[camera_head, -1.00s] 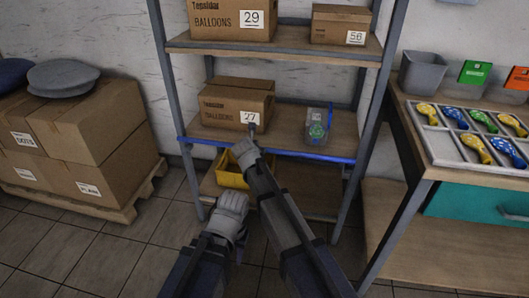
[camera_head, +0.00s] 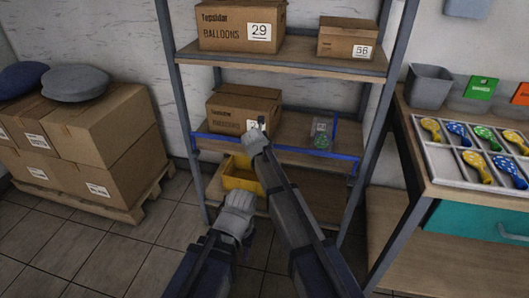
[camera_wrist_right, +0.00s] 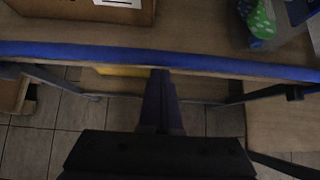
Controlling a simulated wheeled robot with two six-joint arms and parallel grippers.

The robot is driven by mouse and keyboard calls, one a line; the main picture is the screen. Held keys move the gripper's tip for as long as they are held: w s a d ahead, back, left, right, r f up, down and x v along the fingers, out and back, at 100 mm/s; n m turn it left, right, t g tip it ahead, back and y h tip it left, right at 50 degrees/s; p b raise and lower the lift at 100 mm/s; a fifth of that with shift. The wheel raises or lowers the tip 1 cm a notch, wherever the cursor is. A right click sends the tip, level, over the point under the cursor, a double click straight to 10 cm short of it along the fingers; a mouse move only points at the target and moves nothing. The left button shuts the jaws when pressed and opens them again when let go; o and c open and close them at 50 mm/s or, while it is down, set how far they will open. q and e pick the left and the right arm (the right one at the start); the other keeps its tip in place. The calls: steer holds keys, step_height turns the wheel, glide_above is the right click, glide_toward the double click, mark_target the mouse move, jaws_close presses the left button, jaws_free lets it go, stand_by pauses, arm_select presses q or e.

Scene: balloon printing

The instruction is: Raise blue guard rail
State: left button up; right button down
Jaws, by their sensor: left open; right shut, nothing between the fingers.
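The blue guard rail (camera_head: 310,153) runs along the front edge of the middle shelf. It also crosses the right wrist view (camera_wrist_right: 230,66) from side to side. My right gripper (camera_head: 257,124) is shut and empty at the middle of the rail, in front of the box marked 27. In the right wrist view its fingertips (camera_wrist_right: 160,73) reach the rail's lower edge; whether they touch it I cannot tell. My left gripper (camera_head: 238,198) is open, lower and to the left, in front of the yellow bin and apart from the rail.
The box marked 27 (camera_head: 228,105) and a clear bag (camera_head: 322,132) stand on the middle shelf. A yellow bin (camera_head: 240,176) is below. Grey uprights (camera_head: 385,115) flank the shelf. Stacked boxes (camera_head: 90,140) stand left; a table with a balloon tray (camera_head: 433,160) stands right.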

steer(key=shift+w+d+r+g+p, duration=0.25)
steer(key=shift+w+p, duration=0.1)
steer(key=shift+w, duration=0.25)
steer(key=shift+w+d+r+g+p, duration=0.1)
steer(key=shift+w+r+g+p, duration=0.15)
steer(key=shift+w+p, duration=0.25)
steer(key=shift+w+d+r+g+p, duration=0.2)
steer(key=shift+w+r+p, duration=0.05)
steer(key=shift+w, duration=0.5)
steer(key=s+a+r+p, duration=0.1)
steer(key=s+r+p, duration=0.15)
steer(key=s, duration=0.25)
steer(key=w+r+p, duration=0.4)
steer(key=r+p, duration=0.3)
steer(key=shift+w+d+y+p, duration=0.3)
steer(key=shift+w+d+p, duration=0.05)
steer(key=shift+d, duration=0.05)
